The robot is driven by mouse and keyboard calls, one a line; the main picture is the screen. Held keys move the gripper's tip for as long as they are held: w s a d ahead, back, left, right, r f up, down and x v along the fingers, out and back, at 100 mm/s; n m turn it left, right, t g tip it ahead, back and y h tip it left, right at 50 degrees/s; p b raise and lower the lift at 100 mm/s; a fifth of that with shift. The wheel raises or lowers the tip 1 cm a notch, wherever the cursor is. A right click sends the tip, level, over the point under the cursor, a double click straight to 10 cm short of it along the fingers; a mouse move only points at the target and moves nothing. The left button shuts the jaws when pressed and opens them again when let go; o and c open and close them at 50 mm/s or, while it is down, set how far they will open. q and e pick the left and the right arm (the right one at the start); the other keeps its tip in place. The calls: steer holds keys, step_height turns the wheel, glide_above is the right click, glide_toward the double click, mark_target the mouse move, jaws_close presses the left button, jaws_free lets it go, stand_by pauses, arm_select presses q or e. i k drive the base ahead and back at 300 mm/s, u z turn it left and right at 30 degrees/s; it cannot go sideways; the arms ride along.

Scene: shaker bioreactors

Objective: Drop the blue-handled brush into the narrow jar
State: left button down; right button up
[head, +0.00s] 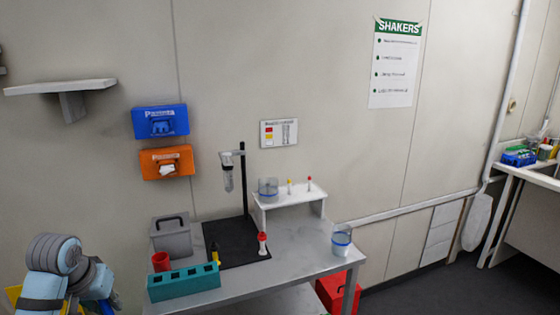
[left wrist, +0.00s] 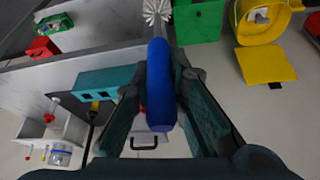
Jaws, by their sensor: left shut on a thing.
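My left gripper (left wrist: 160,75) is shut on the blue-handled brush (left wrist: 160,95) in the left wrist view. The blue handle lies between the fingers, and the white bristles (left wrist: 157,10) point away from the gripper. In the head view the left arm is at the lower left, and the brush cannot be made out. A clear jar with a blue band (head: 341,240) stands at the table's right front corner. Another clear jar (head: 268,188) stands on the white riser and also shows in the left wrist view (left wrist: 60,155). I cannot tell which is the narrow jar. My right gripper is out of view.
The table (head: 300,262) holds a teal rack (head: 183,282), a red cup (head: 161,262), a grey handled box (head: 171,240) and a clamp stand (head: 243,180) on a black mat. The white riser (head: 290,200) also holds small tubes. A red-capped tube (head: 262,243) stands at the mat's edge.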

mark_target(340, 251)
steer(key=z, duration=0.5)
steer(key=k, duration=0.6)
steer(key=z, duration=1.3)
steer(key=i, duration=1.7)
steer(key=u, duration=0.3)
